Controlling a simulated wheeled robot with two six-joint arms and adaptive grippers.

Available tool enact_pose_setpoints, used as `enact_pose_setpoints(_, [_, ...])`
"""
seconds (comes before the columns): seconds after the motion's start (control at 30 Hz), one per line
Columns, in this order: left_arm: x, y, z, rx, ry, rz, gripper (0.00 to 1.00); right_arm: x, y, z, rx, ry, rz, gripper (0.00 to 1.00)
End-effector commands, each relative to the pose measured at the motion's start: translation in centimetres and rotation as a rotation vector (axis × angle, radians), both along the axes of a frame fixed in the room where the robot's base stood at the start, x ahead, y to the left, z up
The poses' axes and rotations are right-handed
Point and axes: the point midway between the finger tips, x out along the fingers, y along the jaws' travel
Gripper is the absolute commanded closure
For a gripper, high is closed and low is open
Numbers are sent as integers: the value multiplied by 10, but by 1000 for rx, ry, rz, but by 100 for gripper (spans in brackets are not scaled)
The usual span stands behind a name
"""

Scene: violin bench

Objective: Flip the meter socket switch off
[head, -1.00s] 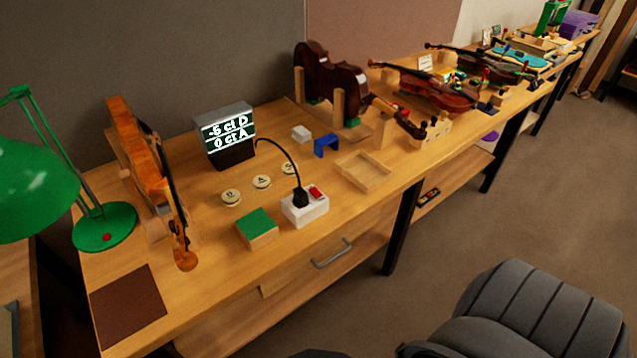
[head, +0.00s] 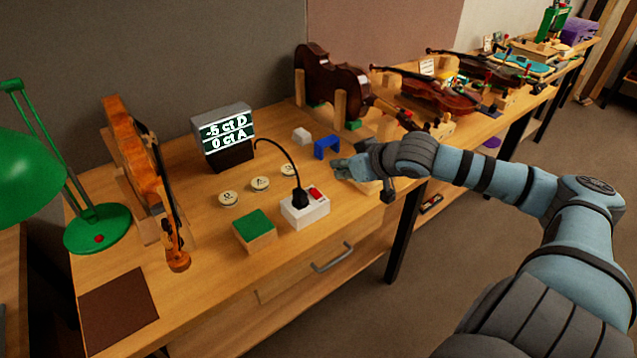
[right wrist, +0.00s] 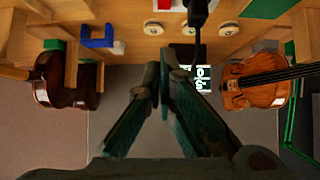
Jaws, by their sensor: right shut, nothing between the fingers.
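The white meter socket (head: 306,212) stands on the bench near its front edge, with a red switch (head: 316,193) on top. A black plug (head: 299,198) sits in it, and its cable arches back toward the lit meter (head: 224,137). The meter reads "-5 ct D, 0 ct A". My right gripper (head: 340,167) is shut and empty, above the bench to the right of and behind the socket. My left gripper is not in view.
A green-topped block (head: 254,230) is left of the socket, with several round discs (head: 260,184) behind. A blue bracket (head: 326,148) is near my right gripper. My right forearm covers most of the wooden tray. A violin (head: 150,180) and green lamp (head: 97,228) stand at left.

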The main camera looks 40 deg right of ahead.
Motion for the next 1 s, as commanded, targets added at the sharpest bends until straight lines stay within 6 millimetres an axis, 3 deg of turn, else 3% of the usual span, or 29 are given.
enact_pose_setpoints(0.37, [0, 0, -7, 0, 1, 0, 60, 17, -2, -12, 7, -13, -8, 100])
enact_pose_setpoints(0.77, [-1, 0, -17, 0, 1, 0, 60, 83, 0, -65, 5, -3, 1, 100])
enact_pose_setpoints(1.0, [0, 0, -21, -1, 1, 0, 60, 84, -2, -98, -2, -2, 0, 100])
